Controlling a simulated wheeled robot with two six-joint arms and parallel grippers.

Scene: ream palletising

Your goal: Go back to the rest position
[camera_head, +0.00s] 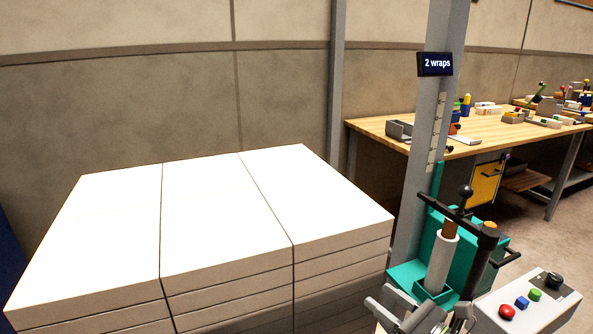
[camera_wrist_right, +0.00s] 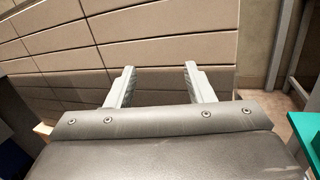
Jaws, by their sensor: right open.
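My right gripper (camera_head: 420,318) shows at the bottom of the head view, in front of the wrapping machine and right of the ream stack. In the right wrist view its two fingers (camera_wrist_right: 158,85) are spread apart with nothing between them. Beyond them is the side of the stack of reams (camera_wrist_right: 150,45), and the fingers look clear of it, though the exact gap is hard to tell. In the head view the stack (camera_head: 215,210) has a flat white top in several blocks and several layers. My left gripper is not in view.
A teal wrapping machine (camera_head: 405,275) with a film roll (camera_head: 441,262) stands right of the stack, beside a grey post with a "2 wraps" sign (camera_head: 435,64). A control box (camera_head: 535,310) with buttons is at lower right. Workbenches (camera_head: 385,127) stand behind.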

